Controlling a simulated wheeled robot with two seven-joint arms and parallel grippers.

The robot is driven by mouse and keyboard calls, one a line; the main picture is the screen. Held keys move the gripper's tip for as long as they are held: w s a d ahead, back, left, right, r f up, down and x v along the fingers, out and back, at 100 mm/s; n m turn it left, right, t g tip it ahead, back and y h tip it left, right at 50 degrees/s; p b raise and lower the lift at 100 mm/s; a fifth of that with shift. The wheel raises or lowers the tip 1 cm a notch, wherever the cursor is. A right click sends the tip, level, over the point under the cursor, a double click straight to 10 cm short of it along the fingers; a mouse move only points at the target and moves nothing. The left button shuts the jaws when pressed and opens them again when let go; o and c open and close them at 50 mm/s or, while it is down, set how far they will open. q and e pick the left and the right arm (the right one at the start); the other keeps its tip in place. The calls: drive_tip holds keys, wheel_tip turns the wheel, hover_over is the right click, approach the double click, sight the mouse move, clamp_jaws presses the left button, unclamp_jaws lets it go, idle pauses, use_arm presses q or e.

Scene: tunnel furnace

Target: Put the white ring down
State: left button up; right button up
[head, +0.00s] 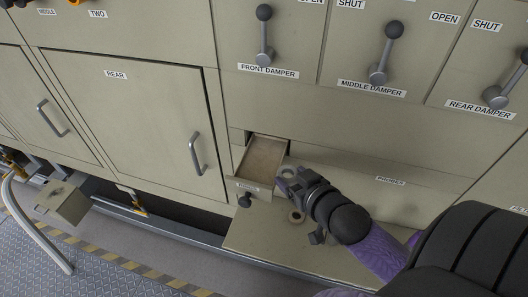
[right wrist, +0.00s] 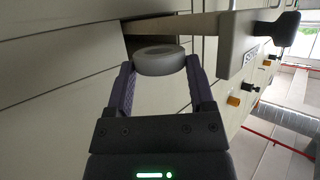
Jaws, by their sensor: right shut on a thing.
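The white ring (right wrist: 158,60) is held between the two fingertips of my right gripper (right wrist: 160,72) in the right wrist view. In the head view the ring (head: 288,172) shows as a small pale ring at the tip of my right gripper (head: 287,180). The gripper is shut on it, just right of the open small drawer (head: 247,183). The ring appears to be in the air beside the drawer's right side; its exact height is hard to tell. My left gripper is not in view.
The drawer's inside looks empty. A dark knob (head: 244,201) sticks out from its front. Cabinet doors (head: 150,125) are at left, damper levers (head: 383,60) above.

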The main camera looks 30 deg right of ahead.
sight(269, 158)
drive_tip(key=w, duration=0.6)
drive_tip(key=w+f+b, duration=0.1)
drive_tip(key=w, duration=0.3)
drive_tip(key=shift+w+d, duration=0.1)
drive_tip(key=shift+d, duration=0.25)
drive_tip(key=shift+f, duration=0.35)
drive_tip(key=shift+r, duration=0.1)
drive_tip(key=o, duration=1.2)
drive_tip(key=d+p+v, duration=0.1)
drive_tip(key=p+v, duration=0.1)
drive_tip(key=v, duration=1)
drive_tip(key=shift+a, duration=0.45)
